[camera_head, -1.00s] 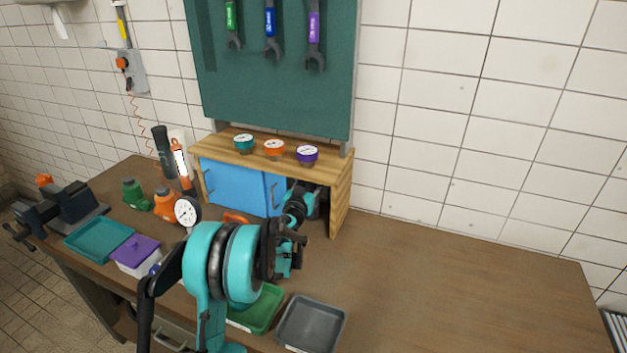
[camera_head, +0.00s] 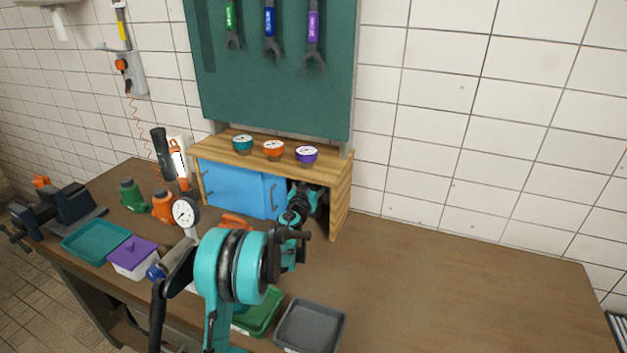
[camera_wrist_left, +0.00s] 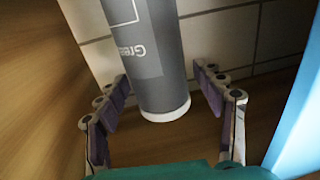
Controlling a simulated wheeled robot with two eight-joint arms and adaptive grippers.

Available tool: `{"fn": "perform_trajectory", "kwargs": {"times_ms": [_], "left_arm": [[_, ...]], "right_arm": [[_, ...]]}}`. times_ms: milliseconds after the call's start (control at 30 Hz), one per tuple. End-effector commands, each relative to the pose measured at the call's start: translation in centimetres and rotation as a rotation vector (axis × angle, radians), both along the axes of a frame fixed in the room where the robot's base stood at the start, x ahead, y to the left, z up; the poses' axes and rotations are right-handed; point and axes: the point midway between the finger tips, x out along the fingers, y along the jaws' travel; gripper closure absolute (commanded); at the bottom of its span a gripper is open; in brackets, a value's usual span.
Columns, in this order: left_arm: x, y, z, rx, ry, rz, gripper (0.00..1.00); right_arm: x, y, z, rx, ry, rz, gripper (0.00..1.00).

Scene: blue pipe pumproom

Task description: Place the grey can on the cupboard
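The grey can (camera_wrist_left: 150,55) has a label reading "Grea…" and a pale end rim. In the left wrist view it stands between the two fingers of my left gripper (camera_wrist_left: 162,80), with small gaps at its sides. The gripper is open around it. In the head view my left gripper (camera_head: 312,198) reaches into the open right-hand bay of the wooden cupboard (camera_head: 342,200), where the can is hidden. The cupboard has blue doors (camera_head: 235,189) and a wooden top. My right gripper is not in view.
Teal (camera_head: 243,143), orange (camera_head: 273,149) and purple (camera_head: 306,155) round gauges stand along the cupboard top. Green (camera_head: 262,314) and grey (camera_head: 312,325) trays lie near the bench's front edge. The bench (camera_head: 460,285) is clear on the right.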

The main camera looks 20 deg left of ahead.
Motion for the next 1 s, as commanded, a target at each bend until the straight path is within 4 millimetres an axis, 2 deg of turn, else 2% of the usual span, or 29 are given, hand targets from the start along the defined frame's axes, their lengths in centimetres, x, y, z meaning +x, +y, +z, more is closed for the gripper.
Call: {"fn": "perform_trajectory", "kwargs": {"times_ms": [267, 367, 700, 833, 1000], "left_arm": [[-0.3, 0.0, 0.5, 0.000, 0.000, 0.000, 0.32], [-1.8, -0.3, 0.5, 0.000, 0.000, 0.001, 0.32], [-9.1, -1.6, 0.5, 0.000, 0.000, 0.000, 0.32], [-10.9, -1.8, 0.4, 0.000, 0.000, 0.001, 0.32], [-11.8, -2.0, 0.4, 0.000, 0.000, 0.000, 0.32]], "right_arm": [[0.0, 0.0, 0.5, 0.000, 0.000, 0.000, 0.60], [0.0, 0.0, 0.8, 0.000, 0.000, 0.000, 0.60], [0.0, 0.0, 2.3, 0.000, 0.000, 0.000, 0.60], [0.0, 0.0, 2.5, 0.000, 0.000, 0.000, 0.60], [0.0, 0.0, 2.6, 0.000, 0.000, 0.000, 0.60]]}}
